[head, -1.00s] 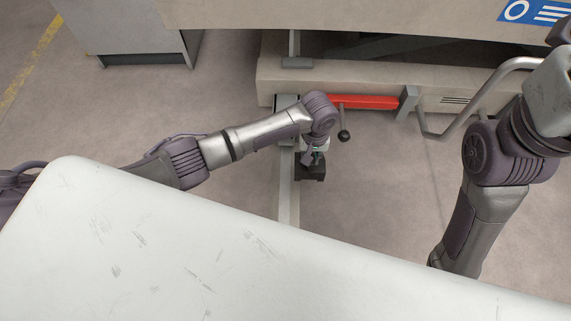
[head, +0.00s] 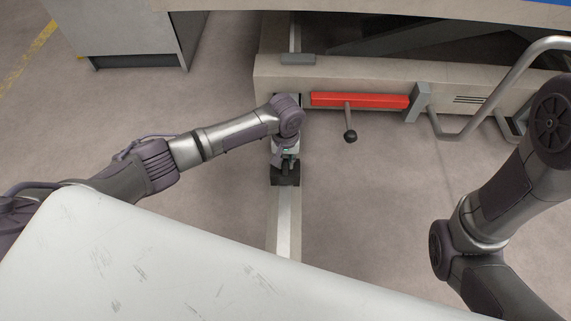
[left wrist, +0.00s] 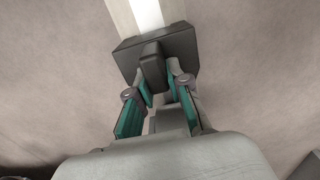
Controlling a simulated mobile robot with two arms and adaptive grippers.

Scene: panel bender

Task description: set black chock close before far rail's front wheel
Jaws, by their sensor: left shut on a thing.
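The black chock (head: 285,177) is in my left gripper (head: 288,160), in line with the pale floor rail (head: 284,226) in the head view. In the left wrist view the teal-padded fingers of the left gripper (left wrist: 160,91) close on the raised grip of the chock (left wrist: 183,45). The rail (left wrist: 146,14) runs on beyond the chock there. Whether the chock rests on the rail or hovers over it, I cannot tell. No wheel shows clearly; my left arm covers the rail near the machine base. My right gripper is out of view.
The beige machine base (head: 430,78) stands behind, with a red bar (head: 360,100), a black-knobbed lever (head: 350,134) and a bent grey handrail (head: 512,88). A grey cabinet (head: 130,35) stands at the back left. The floor right of the rail is clear.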

